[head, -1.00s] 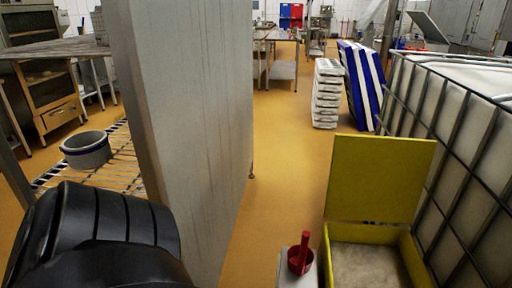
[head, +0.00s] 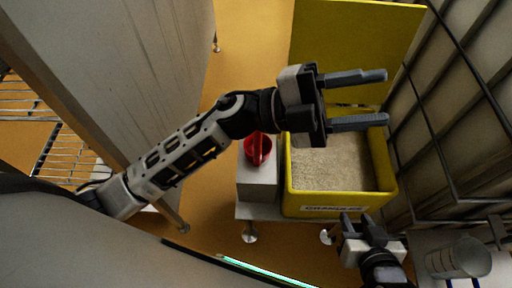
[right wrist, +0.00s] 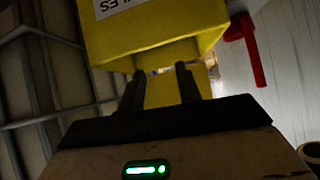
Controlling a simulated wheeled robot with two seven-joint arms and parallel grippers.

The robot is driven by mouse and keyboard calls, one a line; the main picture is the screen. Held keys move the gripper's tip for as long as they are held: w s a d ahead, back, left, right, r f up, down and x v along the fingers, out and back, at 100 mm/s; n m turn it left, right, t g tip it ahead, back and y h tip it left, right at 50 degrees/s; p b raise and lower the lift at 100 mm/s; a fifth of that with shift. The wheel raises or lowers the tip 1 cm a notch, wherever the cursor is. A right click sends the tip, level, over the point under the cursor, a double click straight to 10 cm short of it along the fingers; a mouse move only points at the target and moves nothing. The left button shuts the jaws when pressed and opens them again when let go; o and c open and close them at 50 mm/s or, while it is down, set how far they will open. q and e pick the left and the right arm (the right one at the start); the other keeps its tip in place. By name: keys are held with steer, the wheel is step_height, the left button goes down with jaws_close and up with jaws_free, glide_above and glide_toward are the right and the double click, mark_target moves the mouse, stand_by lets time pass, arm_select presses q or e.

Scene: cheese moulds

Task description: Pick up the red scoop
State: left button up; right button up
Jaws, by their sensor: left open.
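The red scoop (head: 262,156) sits on a small light-grey stand (head: 257,186) just left of the yellow bin. Its handle points up. Red parts of it also show at the upper right of the right wrist view (right wrist: 250,45). My left gripper (head: 386,98) is open and empty, above the bin's far part and in front of its raised lid, to the right of the scoop. My right gripper (head: 357,217) is open and empty, low in front of the bin's near right corner. Its two separated fingers (right wrist: 160,85) point at the bin in the right wrist view.
The yellow bin (head: 325,206) holds pale grainy material, and its lid (head: 350,40) stands raised behind it. A caged white tank (head: 470,120) bounds the right side. A grey panel (head: 130,70) stands at the left. A clear cup (head: 458,258) is at the lower right.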

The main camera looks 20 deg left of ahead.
arm_select(q)
steer(key=s+d+f+m+g+y, duration=0.2)
steer(key=s+m+g+y, duration=0.15)
steer(key=m+g, duration=0.4)
steer(key=m+t+y, duration=0.2)
steer(key=t+y, duration=0.3)
steer(key=y, duration=1.4)
glide_above(258, 136)
steer(key=w, duration=0.1)
step_height(258, 136, down, 17)
steer(key=shift+w+f, duration=0.1)
steer(key=shift+f, duration=0.05)
step_height(258, 136, down, 6)
steer(key=shift+a, duration=0.2)
jaws_close()
